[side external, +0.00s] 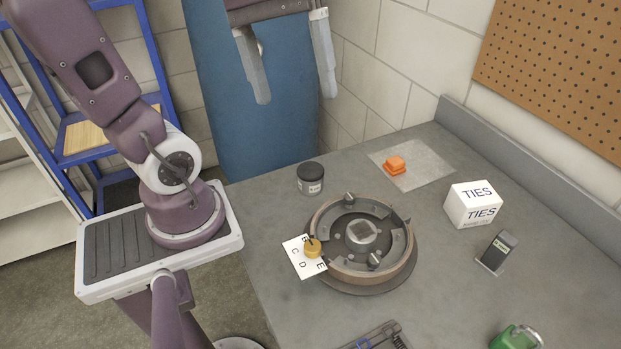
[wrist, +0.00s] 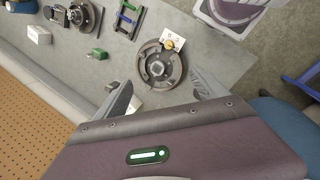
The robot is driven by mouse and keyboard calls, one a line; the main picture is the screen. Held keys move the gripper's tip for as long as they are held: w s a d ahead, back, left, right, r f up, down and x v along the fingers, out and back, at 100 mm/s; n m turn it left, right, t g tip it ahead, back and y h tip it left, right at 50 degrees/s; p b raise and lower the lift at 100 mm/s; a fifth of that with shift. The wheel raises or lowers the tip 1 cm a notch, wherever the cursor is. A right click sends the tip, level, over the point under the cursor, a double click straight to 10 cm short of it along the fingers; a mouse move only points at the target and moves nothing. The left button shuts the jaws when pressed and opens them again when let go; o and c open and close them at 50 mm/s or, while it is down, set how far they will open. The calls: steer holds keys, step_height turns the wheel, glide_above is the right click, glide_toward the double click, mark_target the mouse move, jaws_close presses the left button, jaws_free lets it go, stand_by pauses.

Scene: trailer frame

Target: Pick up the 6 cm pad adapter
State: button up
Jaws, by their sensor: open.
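No readable label marks the 6 cm pad adapter, and I cannot tell for certain which piece it is. An orange stepped block (side external: 395,165) lies on a pale mat (side external: 435,158) towards the back wall. A yellow piece (side external: 313,249) rests on a lettered white card (side external: 297,264) beside the assembly. My gripper (side external: 297,98) is open and empty, high above the bench, its fingers apart (wrist: 162,80).
A black jar (side external: 311,179) stands behind the assembly. A white TIES box (side external: 472,206), a small dark device (side external: 497,251) and a green item (side external: 515,337) are to the right. A pegboard (side external: 560,70) wall rises behind the bench.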

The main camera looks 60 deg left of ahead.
steer(key=w+a+n+t+h, duration=0.2)
steer(key=w+a+n+h, duration=0.25)
steer(key=a+n, duration=0.4)
steer(key=w+a+n+t+h, duration=0.3)
steer(key=w+a+n+h, duration=0.15)
steer(key=a+n, duration=0.35)
steer(key=m, duration=0.2)
glide_toward(321, 187)
steer(key=shift+w+d+f+g, duration=0.15)
steer(key=shift+w+d+f, duration=0.05)
steer(key=shift+w+d, duration=0.25)
steer(key=shift+w+d+f+g, duration=0.15)
steer(key=shift+w+d+f, duration=0.05)
steer(key=shift+w+d, duration=0.3)
steer(key=x, duration=0.6)
steer(key=shift+s+d+f, duration=0.1)
steer(key=shift+s+d, duration=0.15)
steer(key=shift+d, duration=0.25)
jaws_close()
